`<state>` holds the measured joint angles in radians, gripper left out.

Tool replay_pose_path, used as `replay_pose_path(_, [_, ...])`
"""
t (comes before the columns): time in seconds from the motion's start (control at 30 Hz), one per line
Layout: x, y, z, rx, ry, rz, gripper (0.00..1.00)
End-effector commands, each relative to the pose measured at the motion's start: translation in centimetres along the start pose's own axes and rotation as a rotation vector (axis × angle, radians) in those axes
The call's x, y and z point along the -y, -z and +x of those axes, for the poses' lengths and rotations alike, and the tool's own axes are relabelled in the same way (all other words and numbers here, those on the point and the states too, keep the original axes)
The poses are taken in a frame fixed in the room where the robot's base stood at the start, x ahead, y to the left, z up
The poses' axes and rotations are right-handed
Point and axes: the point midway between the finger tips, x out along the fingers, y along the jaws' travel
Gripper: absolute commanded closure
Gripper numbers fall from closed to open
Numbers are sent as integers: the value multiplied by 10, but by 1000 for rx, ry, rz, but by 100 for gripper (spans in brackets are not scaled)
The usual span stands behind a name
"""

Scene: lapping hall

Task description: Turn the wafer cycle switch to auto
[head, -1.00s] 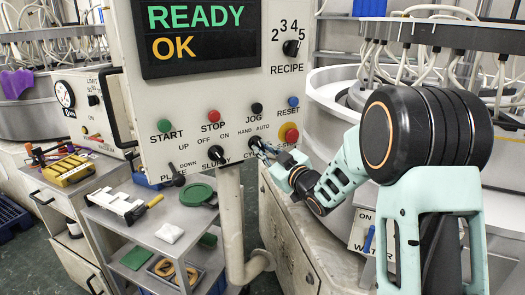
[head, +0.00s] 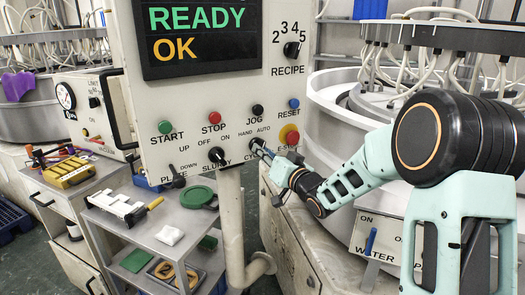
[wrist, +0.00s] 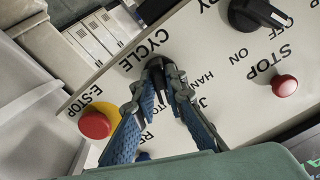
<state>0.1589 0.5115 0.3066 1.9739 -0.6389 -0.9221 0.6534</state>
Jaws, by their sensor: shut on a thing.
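The wafer cycle switch (head: 257,145) is a black knob low on the right of the white control panel (head: 190,135), under the words HAND and AUTO. In the wrist view the knob (wrist: 155,65) sits between my fingertips, beside the word CYCLE. My gripper (head: 264,151) is at the panel, and its two blue ribbed fingers (wrist: 162,88) are closed on the knob. The fingers partly cover the knob and the HAND and AUTO labels in the wrist view, so I cannot tell which way its pointer faces.
The red E-stop button (head: 289,134) is close to the right of my gripper; it also shows in the wrist view (wrist: 95,124). The slurry switch (head: 217,155) is to the left. Above are the jog (head: 257,110) and reset (head: 294,103) buttons. A cart (head: 150,235) stands below left.

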Motion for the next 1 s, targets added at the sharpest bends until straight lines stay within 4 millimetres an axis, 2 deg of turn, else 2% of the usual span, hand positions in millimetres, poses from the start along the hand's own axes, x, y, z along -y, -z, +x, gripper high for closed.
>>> replay_pose_path(0.3, [0, 0, 0, 0, 0, 117, 100])
replay_pose_path(0.83, [0, 0, 0, 0, -1, 141, 100])
replay_pose_path(0.87, [0, 0, 0, 0, -1, 141, 86])
replay_pose_path(1.0, [0, 0, 0, 0, 0, 140, 71])
